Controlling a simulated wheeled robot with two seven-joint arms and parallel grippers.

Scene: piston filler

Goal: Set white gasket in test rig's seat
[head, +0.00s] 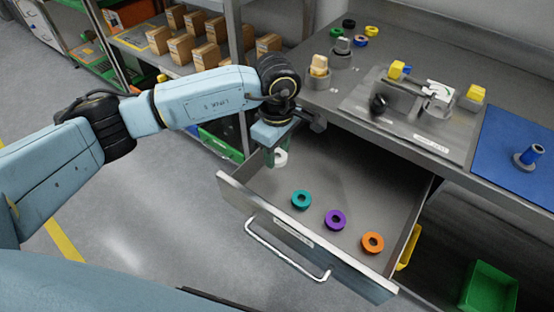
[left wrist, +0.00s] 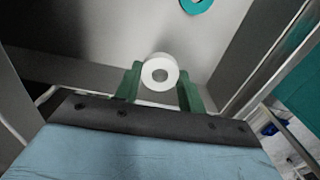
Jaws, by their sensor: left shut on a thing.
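The white gasket (head: 281,157) is a ring at the back left of the open drawer. In the left wrist view the white gasket (left wrist: 160,60) sits between the two green fingers of my left gripper (left wrist: 160,82). My left gripper (head: 273,155) points down into the drawer and is shut on the gasket. In the head view the arm and fingers hide part of it. A metal fixture with yellow parts, which looks like the test rig (head: 437,97), stands on a plate on the worktop. I cannot clearly make out its seat. My right gripper is not in view.
The drawer (head: 258,203) also holds a teal ring (head: 301,199), a purple ring (head: 335,219) and an orange ring (head: 372,242). The worktop edge overhangs the drawer's back. A blue mat (head: 510,125) lies at right. Shelves with boxes stand behind my arm.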

